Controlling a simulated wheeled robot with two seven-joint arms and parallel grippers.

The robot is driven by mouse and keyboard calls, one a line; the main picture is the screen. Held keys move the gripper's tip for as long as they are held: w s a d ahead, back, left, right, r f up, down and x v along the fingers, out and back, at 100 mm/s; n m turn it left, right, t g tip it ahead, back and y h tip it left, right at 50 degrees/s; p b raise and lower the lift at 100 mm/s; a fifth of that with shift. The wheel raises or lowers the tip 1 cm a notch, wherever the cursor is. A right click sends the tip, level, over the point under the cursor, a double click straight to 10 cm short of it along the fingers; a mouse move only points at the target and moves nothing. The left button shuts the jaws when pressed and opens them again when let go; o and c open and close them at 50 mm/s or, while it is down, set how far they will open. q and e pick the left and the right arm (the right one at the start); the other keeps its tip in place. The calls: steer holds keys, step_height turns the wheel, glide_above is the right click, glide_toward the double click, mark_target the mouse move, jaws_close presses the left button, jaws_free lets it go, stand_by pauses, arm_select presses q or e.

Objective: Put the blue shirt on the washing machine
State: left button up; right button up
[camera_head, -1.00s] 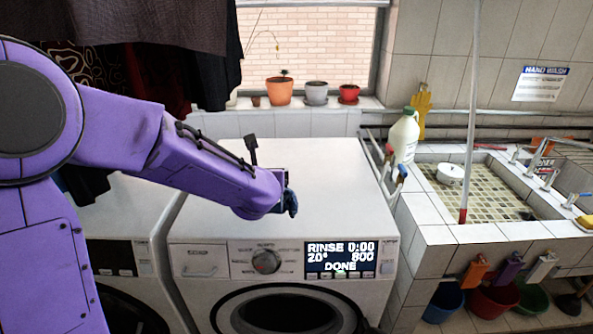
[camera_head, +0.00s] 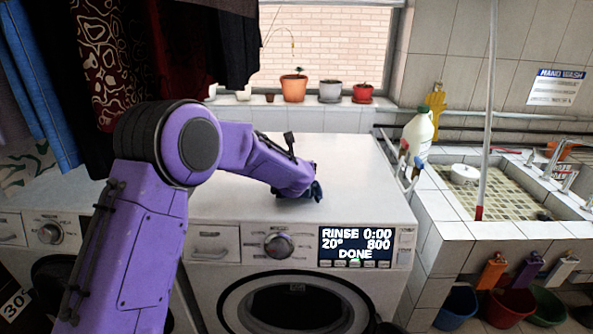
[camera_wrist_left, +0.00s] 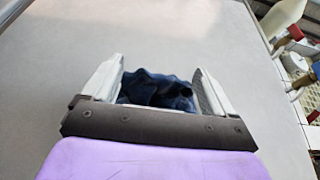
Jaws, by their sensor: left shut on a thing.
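The blue shirt (camera_head: 315,192) is a small dark blue crumpled bundle at my left gripper (camera_head: 309,187), over the front middle of the washing machine's white top (camera_head: 365,165). In the left wrist view the shirt (camera_wrist_left: 158,90) lies between the two pale fingers of my left gripper (camera_wrist_left: 160,85), which are shut on it. The machine's top (camera_wrist_left: 75,45) fills most of that view. The shirt is low over the top or touching it; I cannot tell which. My right gripper is not in view.
A white bottle (camera_head: 417,136) stands by pipes and taps at the machine's right edge, with a tiled sink (camera_head: 455,231) beyond. Potted plants (camera_head: 294,87) line the windowsill. Dark clothes (camera_head: 215,45) hang at upper left. The machine's top is otherwise clear.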

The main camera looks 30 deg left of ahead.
arm_select(q)
steer(key=shift+w+d+f, duration=0.1)
steer(key=shift+f, duration=0.65)
steer(key=shift+w+f, duration=0.35)
steer(key=o, duration=1.3)
steer(key=shift+s+r, duration=0.2)
steer(key=shift+s, duration=0.1)
steer(key=shift+s+d, duration=0.15)
steer(key=shift+s, duration=0.05)
steer(key=b+v, duration=0.2)
steer(key=v, duration=0.9)
steer(key=shift+b, duration=0.35)
steer(key=shift+s+r, duration=0.1)
steer(key=shift+s, duration=0.05)
